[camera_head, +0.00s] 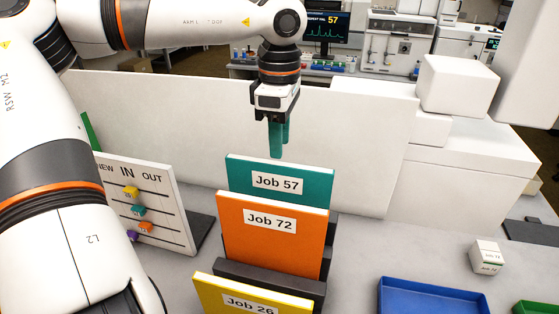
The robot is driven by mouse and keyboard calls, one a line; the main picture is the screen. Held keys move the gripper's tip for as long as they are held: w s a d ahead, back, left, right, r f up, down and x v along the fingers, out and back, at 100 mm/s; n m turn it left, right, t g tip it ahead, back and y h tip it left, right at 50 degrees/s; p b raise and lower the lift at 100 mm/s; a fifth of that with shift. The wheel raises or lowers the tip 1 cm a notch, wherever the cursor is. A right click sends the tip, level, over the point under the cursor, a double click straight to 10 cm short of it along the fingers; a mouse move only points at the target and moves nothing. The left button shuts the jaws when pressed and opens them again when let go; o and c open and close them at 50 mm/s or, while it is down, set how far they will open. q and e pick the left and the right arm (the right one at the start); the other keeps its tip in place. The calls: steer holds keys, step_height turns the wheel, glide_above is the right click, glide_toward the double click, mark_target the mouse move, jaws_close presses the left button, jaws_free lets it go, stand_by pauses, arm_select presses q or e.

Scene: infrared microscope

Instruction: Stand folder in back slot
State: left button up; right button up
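A teal folder labelled Job 57 (278,182) stands upright at the back of a dark slotted rack (268,280). An orange folder labelled Job 72 (270,235) stands just in front of it, and a yellow folder labelled Job 26 (250,300) stands at the front, cut off by the lower picture edge. My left gripper (280,138) points down just above and behind the teal folder's top edge. Its two teal fingers look apart, one behind the other, with nothing visible between them. The folders hide the slots' insides. My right gripper is out of view.
A white board marked IN and OUT (155,176) with coloured tags stands left of the rack. White instrument housing (370,145) rises behind. A blue tray (430,298), part of a green tray (537,307) and a small white box (486,257) are at the right.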

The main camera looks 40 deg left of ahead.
arm_select(q)
step_height(320, 180, up, 7)
steer(key=shift+f+b, duration=0.2)
steer(key=shift+b, duration=0.25)
stand_by(0.3)
